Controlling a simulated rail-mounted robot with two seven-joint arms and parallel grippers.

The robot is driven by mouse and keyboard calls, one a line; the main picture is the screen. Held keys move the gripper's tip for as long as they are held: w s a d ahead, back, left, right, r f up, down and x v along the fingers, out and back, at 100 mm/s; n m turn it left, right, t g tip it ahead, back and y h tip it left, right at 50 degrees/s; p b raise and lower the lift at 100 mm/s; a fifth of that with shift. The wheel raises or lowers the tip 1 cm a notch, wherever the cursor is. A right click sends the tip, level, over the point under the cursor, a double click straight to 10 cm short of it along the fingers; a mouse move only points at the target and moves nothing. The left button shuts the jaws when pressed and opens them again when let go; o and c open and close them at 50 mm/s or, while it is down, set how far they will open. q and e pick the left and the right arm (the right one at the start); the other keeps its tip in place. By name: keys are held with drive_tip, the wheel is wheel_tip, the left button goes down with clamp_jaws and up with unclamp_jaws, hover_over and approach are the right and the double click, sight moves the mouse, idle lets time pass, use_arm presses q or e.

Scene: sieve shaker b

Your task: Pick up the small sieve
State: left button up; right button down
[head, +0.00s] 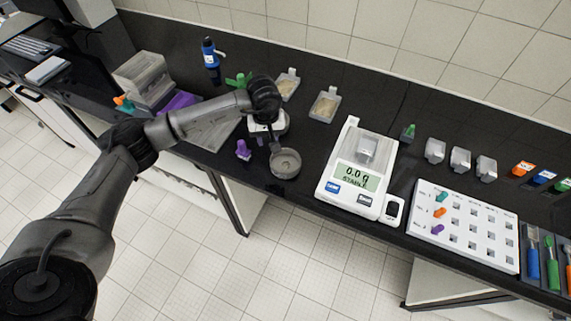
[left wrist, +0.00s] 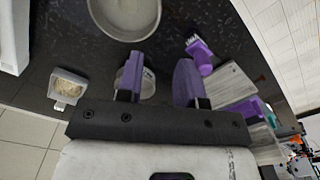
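A grey round sieve-like dish (head: 285,163) with a pale inside stands near the front edge of the bench. It also shows, cut off, at the top of the left wrist view (left wrist: 125,14). A second, smaller-looking pale round piece (left wrist: 148,87) lies beyond my left gripper (left wrist: 158,78), partly hidden by a finger. In the head view a white piece (head: 257,127) shows below the gripper, mostly covered. I cannot tell for sure which round piece is the small sieve. The left gripper's two purple fingers are apart with nothing held. My right gripper is not in view.
A balance (head: 352,175) reading 0.0 g stands right of the dish. A purple-topped piece (head: 243,150) stands left of it. Two trays of pale grains, one at the back (head: 325,106), lie behind. Clear boxes (head: 143,78) and a blue-topped tool (head: 210,55) are further left.

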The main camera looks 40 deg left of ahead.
use_arm(q)
approach(285, 164)
drive_tip(key=s+a+f, duration=0.1)
drive_tip(key=f, duration=0.1)
drive_tip(key=s+a+f, duration=0.1)
drive_tip(key=f, duration=0.2)
drive_tip(key=s+a+f, duration=0.1)
drive_tip(key=f, duration=0.1)
drive_tip(key=shift+s+a+f+p, duration=0.1)
drive_tip(key=shift+s+f+p, duration=0.05)
drive_tip(key=shift+s+p, duration=0.25)
drive_tip(key=shift+c, duration=0.4)
clamp_jaws()
drive_tip(key=shift+w, duration=0.1)
